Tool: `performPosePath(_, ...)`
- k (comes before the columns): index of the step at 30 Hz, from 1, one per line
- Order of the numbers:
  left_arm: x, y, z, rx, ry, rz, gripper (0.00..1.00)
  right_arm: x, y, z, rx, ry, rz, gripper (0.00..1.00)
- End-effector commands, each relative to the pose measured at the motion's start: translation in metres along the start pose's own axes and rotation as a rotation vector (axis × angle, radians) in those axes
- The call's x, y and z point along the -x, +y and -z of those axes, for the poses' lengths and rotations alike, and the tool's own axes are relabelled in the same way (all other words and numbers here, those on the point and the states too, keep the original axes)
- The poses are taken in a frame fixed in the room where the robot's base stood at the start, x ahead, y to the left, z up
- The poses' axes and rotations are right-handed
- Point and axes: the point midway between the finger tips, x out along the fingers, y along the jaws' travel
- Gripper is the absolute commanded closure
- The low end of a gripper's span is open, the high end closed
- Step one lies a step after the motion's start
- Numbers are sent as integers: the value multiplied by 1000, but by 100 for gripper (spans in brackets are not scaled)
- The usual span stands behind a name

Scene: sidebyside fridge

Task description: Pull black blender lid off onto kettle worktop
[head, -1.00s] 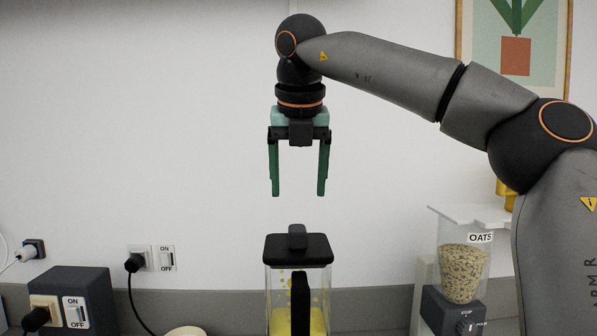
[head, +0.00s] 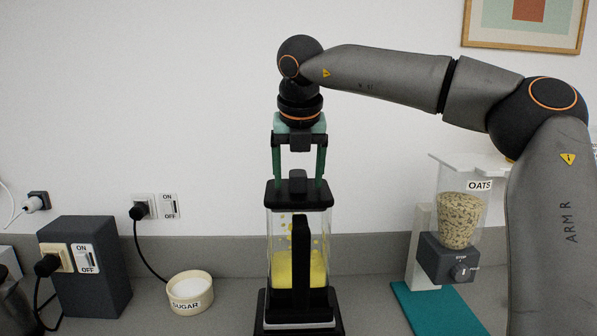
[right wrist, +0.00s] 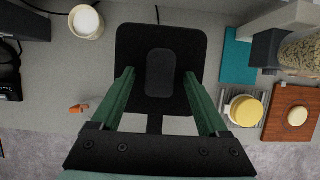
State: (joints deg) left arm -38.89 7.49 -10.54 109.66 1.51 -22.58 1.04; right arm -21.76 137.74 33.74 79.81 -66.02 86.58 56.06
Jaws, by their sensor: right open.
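The black blender lid (head: 280,196) sits on top of the clear blender jug (head: 321,240), with a raised knob (head: 298,181) at its middle. The jug holds yellow liquid and stands upright on the worktop (head: 365,300). My right gripper (head: 299,178) is open above the lid, pointing down, its green fingers on either side of the knob. In the right wrist view the lid (right wrist: 130,45) lies beneath the fingers, with the knob (right wrist: 161,73) ahead of the gap between them. Whether the fingertips touch the lid is hard to tell. My left gripper is not in view.
A sugar bowl (head: 190,293) and a dark socket box (head: 88,265) stand left of the blender. An oats dispenser (head: 458,220) stands right, near a teal mat (head: 440,310). A dark, metallic object (head: 14,300), partly cut off, is at the far left edge.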

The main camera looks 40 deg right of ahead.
Motion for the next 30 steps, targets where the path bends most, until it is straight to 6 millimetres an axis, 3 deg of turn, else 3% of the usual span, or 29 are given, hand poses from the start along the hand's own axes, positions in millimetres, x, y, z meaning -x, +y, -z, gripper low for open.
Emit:
performPosePath(2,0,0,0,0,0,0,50,0,0,0,0,0,0,29)
performPosePath(21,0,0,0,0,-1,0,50,0,0,0,0,0,1,100)
performPosePath(26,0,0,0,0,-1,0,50,0,0,0,0,0,1,100)
performPosePath(27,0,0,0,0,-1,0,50,1,0,0,0,0,1,63)
performPosePath(30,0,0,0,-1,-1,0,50,1,0,0,0,0,1,74)
